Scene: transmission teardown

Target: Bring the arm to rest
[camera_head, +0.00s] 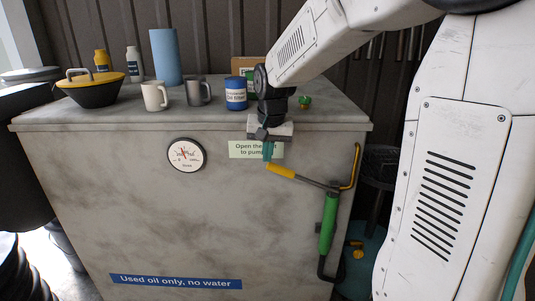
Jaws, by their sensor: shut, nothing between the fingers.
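My arm reaches in from the upper right, and my gripper (267,152) hangs at its end, pointing down. It is shut and empty, in front of the front edge of the grey tank (150,218). The fingers are in front of the pale green sign about the pump, hiding part of its text. Just below and to the right of the fingertips is the yellow handle (281,171) of the green hand pump (327,224). I cannot tell if the fingers touch the handle.
On the tank top stand a yellow-lidded black funnel (90,90), two mugs (154,97), a blue can (236,94), a blue roll (165,57) and two bottles (134,62). A round gauge (186,155) and blue label (175,282) are on the tank's front.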

